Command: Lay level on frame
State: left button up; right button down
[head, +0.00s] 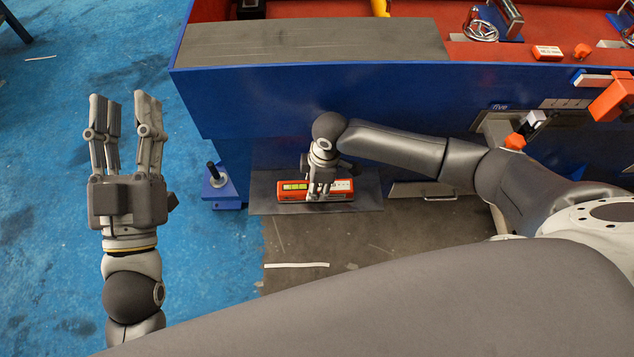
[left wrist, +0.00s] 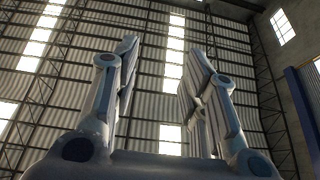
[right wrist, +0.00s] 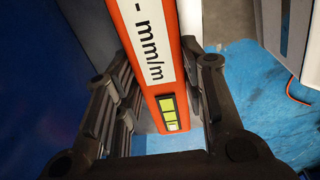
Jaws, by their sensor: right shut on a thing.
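The orange level (head: 290,195) with a yellow-green display is at the front of the blue frame (head: 320,100), over a dark plate (head: 365,200). I cannot tell whether it touches the plate. My right gripper (head: 321,194) reaches down over its middle and is shut on it. In the right wrist view the level (right wrist: 168,98) runs between the fingers, its "mm/m" label and display facing the camera. My left gripper (head: 124,98) is raised at the left, away from the frame, open and empty. Its spread fingers (left wrist: 160,75) show against the roof in the left wrist view.
The frame's top has a bare grey slab (head: 310,42) at the left and a red surface (head: 440,10) with instruments further right. A levelling foot (head: 219,180) stands by the frame's left corner. The blue floor (head: 60,130) at the left is mostly clear.

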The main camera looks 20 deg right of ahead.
pick_arm(q)
jog(key=shift+s+r+t, duration=0.35)
jog(key=shift+r+t, duration=0.05)
jog(key=shift+r, duration=0.2)
pick_arm(e)
jog(key=shift+f, duration=0.3)
jog(key=c, duration=0.8)
grip_release()
